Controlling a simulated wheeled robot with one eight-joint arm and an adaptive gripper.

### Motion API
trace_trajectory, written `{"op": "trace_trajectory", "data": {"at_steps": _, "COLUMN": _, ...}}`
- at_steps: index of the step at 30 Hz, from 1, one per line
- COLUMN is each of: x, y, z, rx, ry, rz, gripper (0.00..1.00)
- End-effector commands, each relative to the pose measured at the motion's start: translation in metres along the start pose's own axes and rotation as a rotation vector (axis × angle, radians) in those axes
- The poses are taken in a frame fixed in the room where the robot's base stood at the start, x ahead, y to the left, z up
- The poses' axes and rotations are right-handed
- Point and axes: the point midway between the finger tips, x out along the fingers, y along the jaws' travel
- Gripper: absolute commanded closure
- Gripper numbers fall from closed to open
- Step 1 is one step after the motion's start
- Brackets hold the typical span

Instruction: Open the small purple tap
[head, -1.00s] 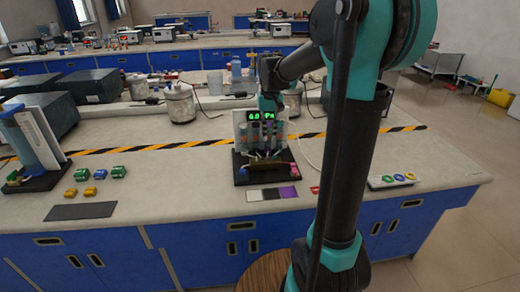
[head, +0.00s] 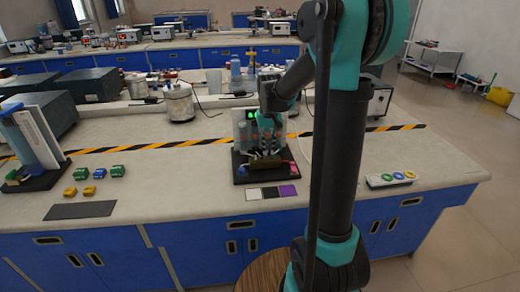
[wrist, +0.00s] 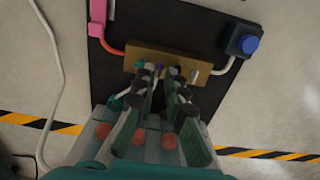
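A small purple tap (wrist: 160,67) shows as a small patch at the near edge of a brass-coloured block (wrist: 165,62) in the wrist view. The block also shows in the head view (head: 265,163), on a black base (head: 240,176), but the tap cannot be made out there. My gripper (wrist: 162,80) points at the block, with its two dark fingertips apart, one on each side of the tap's patch. Nothing shows held between them. Whether the fingertips touch the tap cannot be told. In the head view my gripper (head: 266,138) hangs in front of the upright panel.
A pink part (wrist: 97,14) and a blue knob (wrist: 249,44) flank the block. A green-lit display (head: 252,114) is partly covered by my gripper. White, black and purple swatches (head: 287,190) lie in front. A strip with coloured rings (head: 390,178) is at right.

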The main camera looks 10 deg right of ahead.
Motion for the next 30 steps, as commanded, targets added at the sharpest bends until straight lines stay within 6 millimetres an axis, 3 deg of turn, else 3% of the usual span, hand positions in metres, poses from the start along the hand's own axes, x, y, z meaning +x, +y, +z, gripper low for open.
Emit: {"op": "trace_trajectory", "data": {"at_steps": 30, "x": 0.0, "y": 0.0, "z": 0.0001, "rx": 0.0, "ry": 0.0, "rz": 0.0, "gripper": 0.89}}
